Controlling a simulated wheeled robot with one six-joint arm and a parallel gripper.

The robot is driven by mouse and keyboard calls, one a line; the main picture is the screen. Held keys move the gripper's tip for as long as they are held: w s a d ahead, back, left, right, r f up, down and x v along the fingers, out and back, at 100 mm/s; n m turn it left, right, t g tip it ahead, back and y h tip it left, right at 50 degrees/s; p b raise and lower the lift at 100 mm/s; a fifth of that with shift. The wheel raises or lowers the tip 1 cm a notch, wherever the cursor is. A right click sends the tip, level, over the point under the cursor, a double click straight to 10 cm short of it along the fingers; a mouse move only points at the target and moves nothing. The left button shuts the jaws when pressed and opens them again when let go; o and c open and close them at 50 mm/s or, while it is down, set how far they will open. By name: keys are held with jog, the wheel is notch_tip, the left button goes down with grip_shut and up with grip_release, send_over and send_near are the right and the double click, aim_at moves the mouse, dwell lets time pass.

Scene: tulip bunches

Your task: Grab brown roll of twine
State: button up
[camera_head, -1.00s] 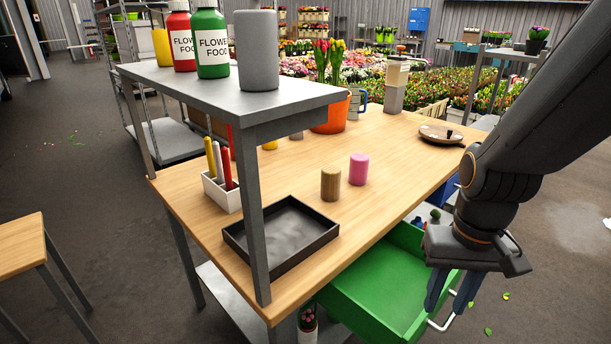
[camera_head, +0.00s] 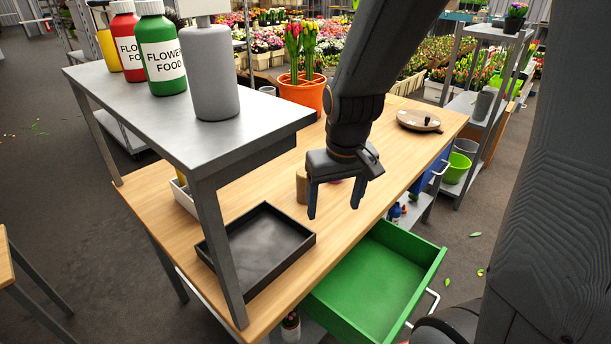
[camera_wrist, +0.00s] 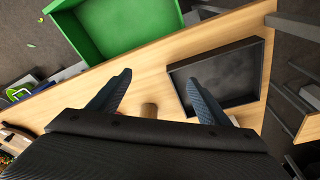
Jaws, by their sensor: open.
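The brown roll of twine (camera_head: 301,184) stands upright on the wooden table, partly hidden behind my gripper in the head view. In the wrist view the roll (camera_wrist: 149,110) shows between and beyond my fingers, partly covered by my gripper body. My gripper (camera_head: 334,212) is open and empty, pointing down above the table, nearer the front edge than the roll. In the wrist view the open fingers (camera_wrist: 165,95) straddle the line to the roll without touching it. A pink roll (camera_head: 335,181) is almost wholly hidden behind the gripper.
A black tray (camera_head: 205,252) lies left of the gripper. An open green drawer (camera_head: 424,262) juts from the table front. A grey raised shelf (camera_head: 250,122) with bottles stands at the left. An orange pot (camera_head: 300,95) and a round wooden dish (camera_head: 418,121) stand farther back.

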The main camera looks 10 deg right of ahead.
jog(key=n, duration=0.2)
send_near(301, 178)
jog(key=s+d+f, duration=0.2)
jog(key=s+d, duration=0.1)
jog(key=s, duration=0.4)
jog(key=w+f, duration=0.1)
jog(key=w, duration=0.2)
jog(key=w+f+n+g, duration=0.1)
jog(key=w, duration=0.3)
jog(key=w+f+n+g, duration=0.1)
jog(key=w+f, duration=0.1)
jog(key=w, duration=0.1)
jog(key=shift+w, duration=0.3)
jog(key=shift+w+f, duration=0.3)
jog(key=shift+f, duration=0.1)
jog(key=f+p, duration=0.1)
jog(key=f, duration=0.1)
jog(key=f+p, duration=0.1)
jog(key=f, duration=0.1)
jog(key=a+f, duration=0.1)
jog(key=f, duration=0.1)
jog(key=shift+s+f+p, duration=0.15)
jog(key=shift+f+p, duration=0.05)
jog(key=shift+p, duration=0.2)
jog(key=shift+d+f, duration=0.1)
jog(key=shift+f, duration=0.4)
jog(key=c, duration=1.2)
